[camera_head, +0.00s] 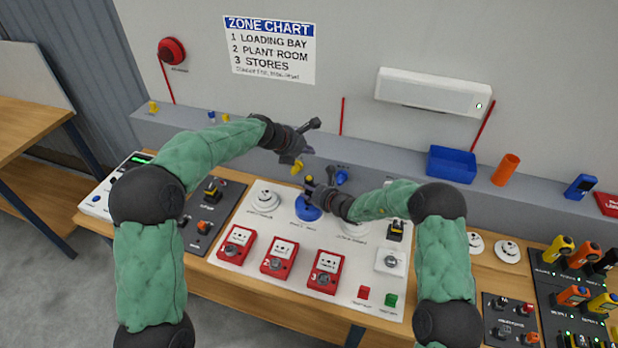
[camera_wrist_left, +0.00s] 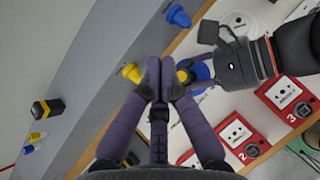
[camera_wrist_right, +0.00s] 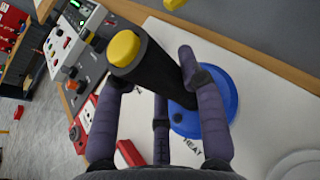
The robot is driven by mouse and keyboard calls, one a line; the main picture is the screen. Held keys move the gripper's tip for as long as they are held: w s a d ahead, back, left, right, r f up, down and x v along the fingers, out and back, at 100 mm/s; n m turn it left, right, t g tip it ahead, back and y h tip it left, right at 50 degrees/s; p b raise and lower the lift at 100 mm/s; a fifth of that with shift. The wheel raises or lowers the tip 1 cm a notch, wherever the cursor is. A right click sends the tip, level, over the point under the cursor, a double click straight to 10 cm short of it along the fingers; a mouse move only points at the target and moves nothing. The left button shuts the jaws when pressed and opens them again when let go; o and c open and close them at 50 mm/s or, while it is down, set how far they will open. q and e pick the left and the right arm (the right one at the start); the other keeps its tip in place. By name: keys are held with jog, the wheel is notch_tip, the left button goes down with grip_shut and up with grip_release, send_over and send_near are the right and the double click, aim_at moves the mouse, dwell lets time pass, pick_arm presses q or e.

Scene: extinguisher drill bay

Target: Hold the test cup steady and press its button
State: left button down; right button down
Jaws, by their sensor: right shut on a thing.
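The test cup (camera_wrist_right: 155,62) is a dark cylinder with a round yellow button (camera_wrist_right: 124,47) on its end. In the right wrist view it stands over a round blue base (camera_wrist_right: 218,105); whether the two are one piece I cannot tell. My right gripper (camera_head: 318,190) is shut on the dark cylinder, one finger on each side. In the head view the blue base (camera_head: 307,211) sits on the white panel. My left gripper (camera_head: 305,150) is above and behind the cup, its fingers together with nothing visible between them. In the left wrist view the yellow button (camera_wrist_left: 183,76) shows just right of its fingertips.
Three red call points (camera_head: 279,257) stand in front on the white panel (camera_head: 262,222). White detectors (camera_head: 265,198) flank the blue base. A yellow peg (camera_head: 297,168) and a blue peg (camera_head: 341,177) are behind it. A blue bin (camera_head: 451,164) and an orange cup (camera_head: 506,169) are on the ledge.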

aim_at(308, 179)
pick_arm(q)
jog(key=shift+f, duration=0.1)
jog(key=shift+f, duration=4.3)
jog(key=shift+f, duration=0.2)
jog(key=shift+f, duration=0.2)
jog(key=shift+f, duration=0.45)
jog(key=shift+r, duration=0.85)
jog(key=shift+r, duration=2.55)
